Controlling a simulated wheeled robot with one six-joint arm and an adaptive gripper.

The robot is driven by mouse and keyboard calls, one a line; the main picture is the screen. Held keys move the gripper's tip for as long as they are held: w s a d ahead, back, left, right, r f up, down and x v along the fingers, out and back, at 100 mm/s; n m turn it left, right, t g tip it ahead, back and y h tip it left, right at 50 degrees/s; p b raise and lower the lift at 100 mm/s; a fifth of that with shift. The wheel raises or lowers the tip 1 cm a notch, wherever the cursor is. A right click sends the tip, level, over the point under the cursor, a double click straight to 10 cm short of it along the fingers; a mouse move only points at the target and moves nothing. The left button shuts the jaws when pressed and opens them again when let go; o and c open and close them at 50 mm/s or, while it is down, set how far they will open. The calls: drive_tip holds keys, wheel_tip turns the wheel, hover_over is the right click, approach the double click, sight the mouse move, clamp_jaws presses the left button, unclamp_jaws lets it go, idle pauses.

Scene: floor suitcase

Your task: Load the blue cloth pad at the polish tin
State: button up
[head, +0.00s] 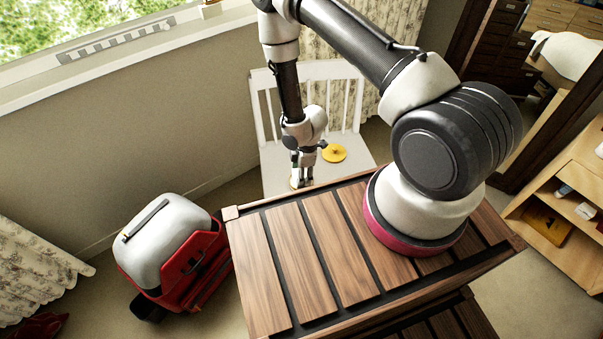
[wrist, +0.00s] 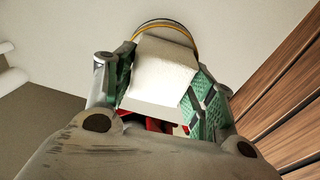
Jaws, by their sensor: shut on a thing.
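My gripper (head: 302,176) is over the seat of a white chair, pointing down. In the wrist view its green-padded fingers (wrist: 160,92) are shut on a cream-white block (wrist: 163,72), which I take to be the pad's upper part. No blue cloth shows; the block's underside is hidden. A round rim, yellow and dark (wrist: 168,24), curves just beyond the block and looks like the polish tin. Whether the pad touches it, I cannot tell. A yellow disc with a small knob (head: 334,153), perhaps a lid, lies on the seat right of my gripper.
The white chair (head: 350,172) stands against the wall and curtain. A red and silver case (head: 165,250) stands on the floor at left. A slatted wooden top (head: 290,260) fills the front. Wooden shelves (head: 565,200) are at right.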

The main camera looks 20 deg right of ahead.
drive_tip(key=shift+r, duration=3.45)
